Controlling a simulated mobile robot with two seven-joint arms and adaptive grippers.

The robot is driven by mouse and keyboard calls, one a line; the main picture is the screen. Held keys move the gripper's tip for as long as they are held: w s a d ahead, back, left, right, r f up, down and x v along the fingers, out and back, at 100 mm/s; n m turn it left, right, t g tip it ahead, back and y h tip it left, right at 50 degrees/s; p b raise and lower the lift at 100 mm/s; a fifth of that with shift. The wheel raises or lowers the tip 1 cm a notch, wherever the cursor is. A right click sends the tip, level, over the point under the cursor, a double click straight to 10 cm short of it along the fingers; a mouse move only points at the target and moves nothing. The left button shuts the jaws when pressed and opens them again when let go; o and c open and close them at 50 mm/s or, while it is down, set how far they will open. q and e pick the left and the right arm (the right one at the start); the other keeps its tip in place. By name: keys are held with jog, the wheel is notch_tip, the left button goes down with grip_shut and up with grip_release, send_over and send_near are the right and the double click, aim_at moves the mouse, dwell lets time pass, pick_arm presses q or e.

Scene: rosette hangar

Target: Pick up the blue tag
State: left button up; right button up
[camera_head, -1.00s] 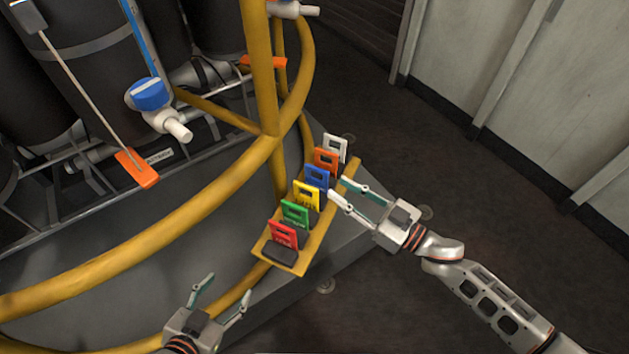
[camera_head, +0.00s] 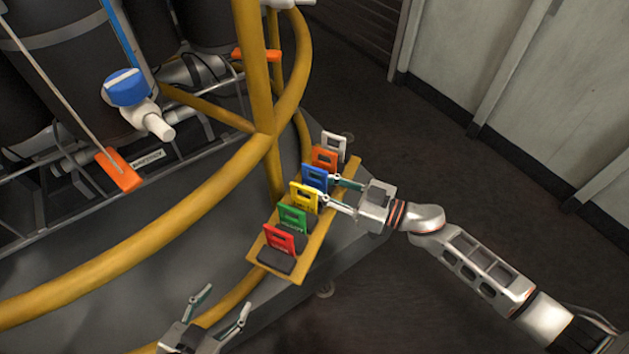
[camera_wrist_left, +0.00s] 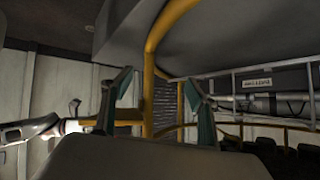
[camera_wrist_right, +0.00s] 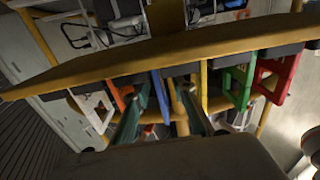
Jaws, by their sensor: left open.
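The blue tag (camera_head: 315,178) stands upright in a yellow rack (camera_head: 330,215), between the orange tag (camera_head: 324,159) and the yellow tag (camera_head: 304,197). My right gripper (camera_head: 331,189) is open at the rack's right side, its fingertips close to the blue tag's edge. In the right wrist view, where the rack looks upside down, the blue tag (camera_wrist_right: 159,95) shows between the two open fingers. I cannot tell whether either finger touches it. My left gripper (camera_head: 222,296) is open and empty at the bottom of the head view, away from the rack.
The rack also holds a white tag (camera_head: 334,143), a green tag (camera_head: 292,219) and a red tag (camera_head: 279,240). A curved yellow rail (camera_head: 190,212) runs left of the rack. A blue-handled valve (camera_head: 127,88) is further left. The floor at right is clear.

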jog(key=shift+w+a, duration=0.25)
jog(key=shift+a, duration=0.25)
grip_shut()
